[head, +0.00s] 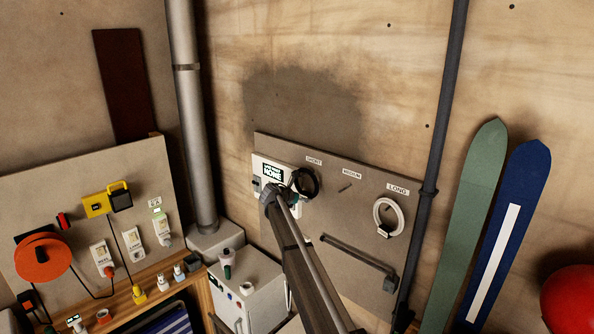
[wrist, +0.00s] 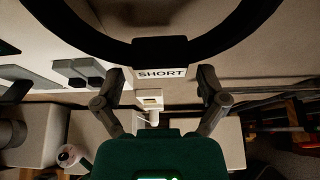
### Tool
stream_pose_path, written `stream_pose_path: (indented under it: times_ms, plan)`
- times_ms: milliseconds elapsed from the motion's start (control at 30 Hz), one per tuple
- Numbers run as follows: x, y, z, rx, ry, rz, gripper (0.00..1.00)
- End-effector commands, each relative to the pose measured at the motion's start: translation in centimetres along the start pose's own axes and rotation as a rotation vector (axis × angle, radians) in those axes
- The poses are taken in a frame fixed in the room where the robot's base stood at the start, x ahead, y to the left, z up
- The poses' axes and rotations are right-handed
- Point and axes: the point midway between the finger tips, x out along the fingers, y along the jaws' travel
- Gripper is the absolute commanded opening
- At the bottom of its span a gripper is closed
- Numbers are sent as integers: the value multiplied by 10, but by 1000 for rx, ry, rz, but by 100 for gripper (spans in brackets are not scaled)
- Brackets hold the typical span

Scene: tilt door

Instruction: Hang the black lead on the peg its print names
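The black lead (head: 305,183) is a coil against the pegboard (head: 325,215), under the SHORT label (head: 314,161). Whether a peg runs through it is hidden. In the wrist view the lead (wrist: 160,50) arcs across the top, and a white tag (wrist: 162,73) printed SHORT sits at its lower edge. My gripper (head: 281,194) is just below and left of the coil. In the wrist view its fingers (wrist: 161,80) stand apart on either side of the tag, with small gaps. The peg under the MEDIUM label (head: 345,188) is bare.
A white coil (head: 378,207) hangs under the LONG label (head: 398,189). A dark bar (head: 358,252) crosses the lower pegboard. A white box with a display (head: 272,172) is left of the coil. A dark pipe (head: 437,125) and skis (head: 470,210) stand right.

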Motion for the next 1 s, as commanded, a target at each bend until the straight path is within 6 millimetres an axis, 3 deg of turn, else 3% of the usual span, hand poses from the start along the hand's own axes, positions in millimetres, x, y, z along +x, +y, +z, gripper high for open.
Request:
stream_pose_path:
  times_ms: [567,767,1000]
  plan:
    - [-2,0,3,0,1,0,100]
    - [-17,0,6,0,1,1,100]
    - [-42,-1,-6,0,0,1,100]
